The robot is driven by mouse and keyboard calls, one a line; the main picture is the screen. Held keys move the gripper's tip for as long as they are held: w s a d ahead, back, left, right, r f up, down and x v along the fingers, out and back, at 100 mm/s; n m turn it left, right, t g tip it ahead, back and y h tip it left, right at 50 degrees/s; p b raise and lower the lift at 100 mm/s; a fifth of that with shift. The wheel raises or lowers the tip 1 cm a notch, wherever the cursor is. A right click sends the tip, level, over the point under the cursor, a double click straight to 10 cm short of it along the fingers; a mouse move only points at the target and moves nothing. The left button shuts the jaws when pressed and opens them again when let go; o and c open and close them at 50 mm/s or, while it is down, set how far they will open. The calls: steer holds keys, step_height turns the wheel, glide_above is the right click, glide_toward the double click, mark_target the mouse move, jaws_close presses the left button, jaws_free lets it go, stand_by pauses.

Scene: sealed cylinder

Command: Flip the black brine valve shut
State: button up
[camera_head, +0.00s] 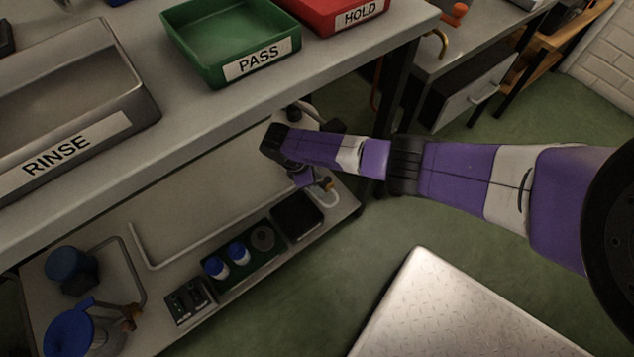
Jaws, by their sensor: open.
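My purple arm reaches in from the right and bends at a black joint near the right end of the lower shelf. My gripper (318,184) is small and partly hidden below the forearm. It is open, with nothing seen in it. A brass-coloured fitting (327,185) shows right beside it; whether they touch cannot be told. A dark lever-like part (331,125) shows just above the forearm, beside a pale vessel with a dark top (293,113). I cannot tell for sure whether this part is the black brine valve. My arm covers much of this corner.
The bench above carries a RINSE basin (133,85), a green PASS tray (205,75) and a red HOLD tray (325,28). The lower shelf holds blue-capped bottles (238,252), a black box (297,215), a switch box (189,301) and a blue-lidded vessel (70,332). Green floor lies in front.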

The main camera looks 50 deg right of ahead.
jaws_close()
steer(key=shift+w+r+m+p, duration=0.2)
steer(key=shift+w+m+p, duration=0.2)
steer(key=shift+p, duration=0.15)
steer(key=shift+w+d+f+m+g+y+b, duration=0.1)
steer(key=shift+w+m+g+y+b, duration=0.15)
steer(key=shift+m, duration=0.45)
steer(key=shift+w+d+f+m+g+y+b, duration=0.1)
steer(key=shift+w+m+g+y+b, duration=0.2)
steer(key=shift+m, duration=0.4)
steer(key=shift+s, duration=0.1)
jaws_free()
steer(key=shift+r, duration=0.1)
steer(key=p+v, duration=0.4)
steer(key=v, duration=0.3)
steer(key=shift+r, duration=0.35)
